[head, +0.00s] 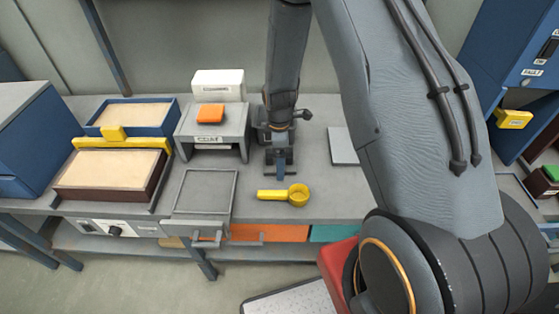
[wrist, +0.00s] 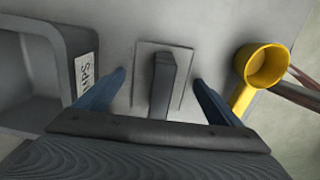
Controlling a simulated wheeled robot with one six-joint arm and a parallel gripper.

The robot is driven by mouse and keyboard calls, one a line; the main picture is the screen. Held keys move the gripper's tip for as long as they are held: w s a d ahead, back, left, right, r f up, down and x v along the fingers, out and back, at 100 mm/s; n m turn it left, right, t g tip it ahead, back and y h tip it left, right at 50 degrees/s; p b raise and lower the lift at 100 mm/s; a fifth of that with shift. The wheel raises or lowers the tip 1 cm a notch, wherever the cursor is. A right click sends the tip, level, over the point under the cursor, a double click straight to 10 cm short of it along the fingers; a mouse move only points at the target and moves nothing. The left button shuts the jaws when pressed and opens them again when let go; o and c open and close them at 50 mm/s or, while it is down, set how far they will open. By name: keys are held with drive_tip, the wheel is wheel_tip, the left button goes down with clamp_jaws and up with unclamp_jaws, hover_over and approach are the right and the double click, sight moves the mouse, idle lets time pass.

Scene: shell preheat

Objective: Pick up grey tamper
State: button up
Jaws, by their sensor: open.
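The grey tamper (wrist: 162,88) shows in the wrist view as a flat square plate with an upright bar handle, lying on the grey worktop. My gripper (wrist: 160,78) is open above it, with one blue finger on each side of the handle and a visible gap on both sides. In the head view my gripper (head: 281,170) points down at the worktop behind the yellow scoop. There the arm and fingers largely cover the tamper.
A yellow scoop (head: 298,195) lies close by; it also shows in the wrist view (wrist: 266,66). A grey labelled stand (head: 241,137) is on the left, with an orange block (head: 210,113) on top. A grey tray (head: 206,190) sits front left. A flat grey plate (head: 343,146) lies right.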

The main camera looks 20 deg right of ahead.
drive_tip(key=c, duration=1.5)
drive_tip(key=shift+o, duration=0.2)
drive_tip(key=shift+r, duration=0.1)
drive_tip(key=shift+r+b, duration=1.45)
drive_tip(key=shift+r, duration=3.5)
drive_tip(key=o, duration=0.8)
drive_tip(key=shift+c, duration=0.2)
drive_tip(key=c, duration=0.4)
